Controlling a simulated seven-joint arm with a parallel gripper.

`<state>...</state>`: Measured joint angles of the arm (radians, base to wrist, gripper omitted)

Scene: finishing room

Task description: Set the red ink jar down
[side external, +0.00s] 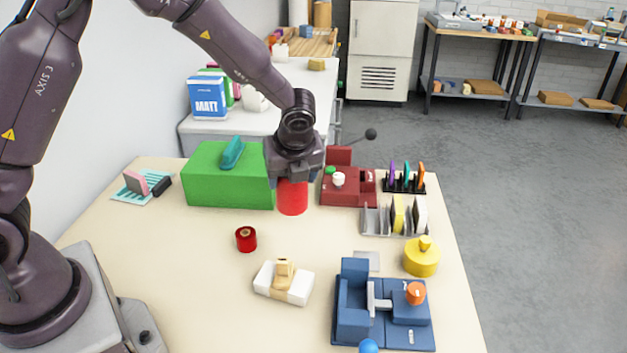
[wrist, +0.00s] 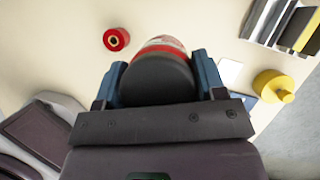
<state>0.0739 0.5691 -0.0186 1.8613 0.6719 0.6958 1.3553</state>
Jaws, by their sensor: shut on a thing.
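The red ink jar (side external: 292,198) is a bright red cylinder, upright below my gripper (side external: 292,181), just right of the green box. In the wrist view the jar (wrist: 160,78) has a dark grey top, with red and whitish bands beyond it. My gripper (wrist: 158,84) is shut on it, with one blue-grey finger on each side. The gripper hides the jar's upper part in the side view. I cannot tell whether its base touches the table (side external: 210,275).
A green box (side external: 227,190) stands close left, and a dark red machine (side external: 348,188) with a lever close right. A small red spool (side external: 246,240) and a cream block (side external: 284,284) stand nearer the camera. A yellow pot (side external: 422,259) and blue fixture (side external: 382,310) are at right. Table between is clear.

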